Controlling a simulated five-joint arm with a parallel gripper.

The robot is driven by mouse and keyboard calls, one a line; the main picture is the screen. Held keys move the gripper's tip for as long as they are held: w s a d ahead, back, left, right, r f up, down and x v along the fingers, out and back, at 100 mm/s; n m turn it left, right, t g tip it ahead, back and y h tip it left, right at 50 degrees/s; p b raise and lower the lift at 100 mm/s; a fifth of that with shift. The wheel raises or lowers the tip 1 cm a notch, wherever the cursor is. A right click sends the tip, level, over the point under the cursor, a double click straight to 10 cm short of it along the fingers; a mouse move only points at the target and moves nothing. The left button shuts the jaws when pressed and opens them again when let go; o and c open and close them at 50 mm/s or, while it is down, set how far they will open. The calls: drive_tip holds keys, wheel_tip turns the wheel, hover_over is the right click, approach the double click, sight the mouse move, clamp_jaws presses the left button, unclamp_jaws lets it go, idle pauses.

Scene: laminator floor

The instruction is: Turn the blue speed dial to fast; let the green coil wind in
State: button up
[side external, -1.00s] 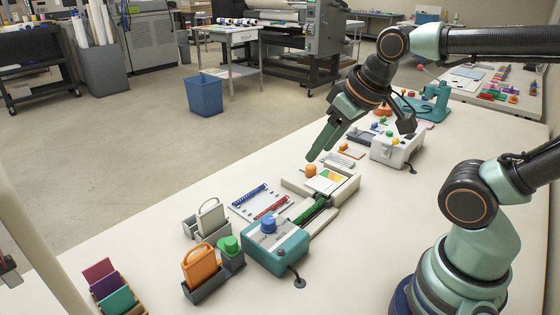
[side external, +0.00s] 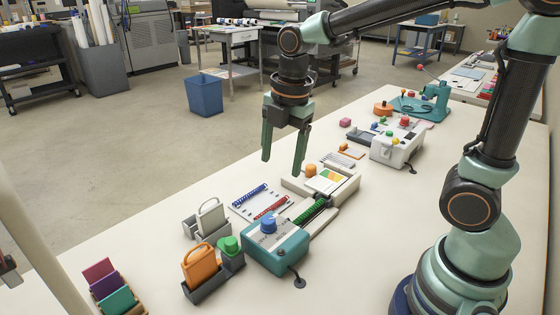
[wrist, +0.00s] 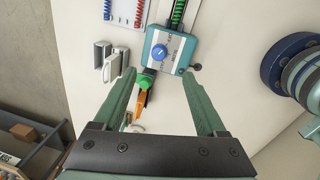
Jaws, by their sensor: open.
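The blue speed dial (side external: 268,223) sits on top of a teal-sided machine (side external: 290,250) near the front of the table. It also shows in the wrist view (wrist: 159,52), above the space between my fingers. The green coil (side external: 312,209) lies in a channel running from the machine towards the back right; its end also shows in the wrist view (wrist: 178,12). The dial's exact setting is too small to read.
A green knob (side external: 229,244), an orange-handled tool (side external: 200,265) and a grey-handled tool (side external: 210,217) stand at the left. A white button box (side external: 395,148) stands farther back.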

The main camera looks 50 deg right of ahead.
sight(268, 219)
drive_tip(key=f+n, duration=0.2)
drive_tip(key=f, duration=0.3)
drive_tip(key=w+a+f+n+g, duration=0.1)
drive_tip(key=f+n, duration=0.1)
drive_tip(key=f, duration=0.3)
drive_tip(key=w+a+f+n, duration=0.1)
drive_tip(key=f+n, duration=0.2)
drive_tip(key=f, duration=0.2)
clamp_jaws()
